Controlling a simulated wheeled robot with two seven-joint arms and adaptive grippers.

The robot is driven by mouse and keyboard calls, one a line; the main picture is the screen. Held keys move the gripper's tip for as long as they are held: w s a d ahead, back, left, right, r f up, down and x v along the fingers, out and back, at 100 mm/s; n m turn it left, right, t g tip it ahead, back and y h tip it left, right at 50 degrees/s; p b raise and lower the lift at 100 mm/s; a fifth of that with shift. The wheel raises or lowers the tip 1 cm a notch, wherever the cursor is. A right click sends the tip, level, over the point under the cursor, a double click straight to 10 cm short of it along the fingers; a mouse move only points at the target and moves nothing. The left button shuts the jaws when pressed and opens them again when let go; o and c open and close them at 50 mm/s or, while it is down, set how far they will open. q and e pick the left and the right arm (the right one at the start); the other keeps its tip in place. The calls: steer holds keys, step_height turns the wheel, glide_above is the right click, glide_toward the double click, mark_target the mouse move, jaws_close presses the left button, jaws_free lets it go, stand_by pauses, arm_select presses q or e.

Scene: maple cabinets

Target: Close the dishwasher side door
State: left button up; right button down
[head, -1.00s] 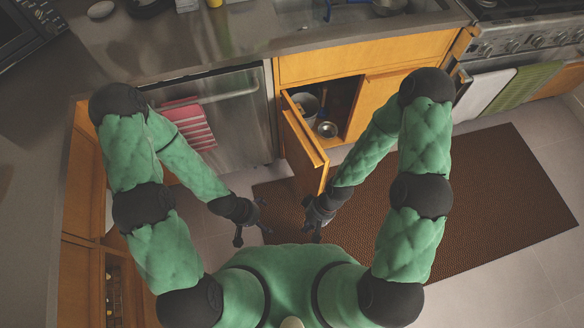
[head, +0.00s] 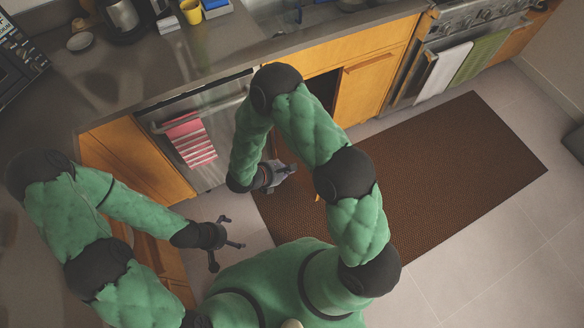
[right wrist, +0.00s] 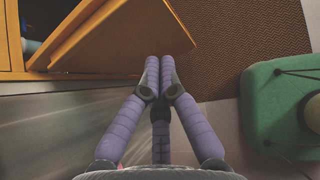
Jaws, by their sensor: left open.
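The dishwasher (head: 222,140) has a steel front with a bar handle and a red striped towel. The wooden cabinet door beside it stands open; in the head view my right arm hides nearly all of it. In the right wrist view the open door (right wrist: 130,45) shows as a wide wooden panel across the top left. My right gripper (head: 289,170) is beside the door; in its wrist view the purple fingertips (right wrist: 159,62) are together, overlapping the door's lower edge, with nothing seen between them. Contact cannot be told. My left gripper (head: 228,243) is open and empty, in front of the lower cabinets.
A brown rug (head: 420,170) covers the floor to the right. The oven with hanging towels (head: 443,70) stands beyond the sink cabinet (head: 370,85). The counter (head: 110,75) runs along the back with a kettle and a yellow cup (head: 191,11).

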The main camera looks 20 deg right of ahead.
steer(key=d+r+b+x, duration=0.2)
steer(key=b+x, duration=0.1)
steer(key=x, duration=0.8)
steer(key=shift+w+d+f, duration=0.2)
steer(key=shift+w+f, duration=0.05)
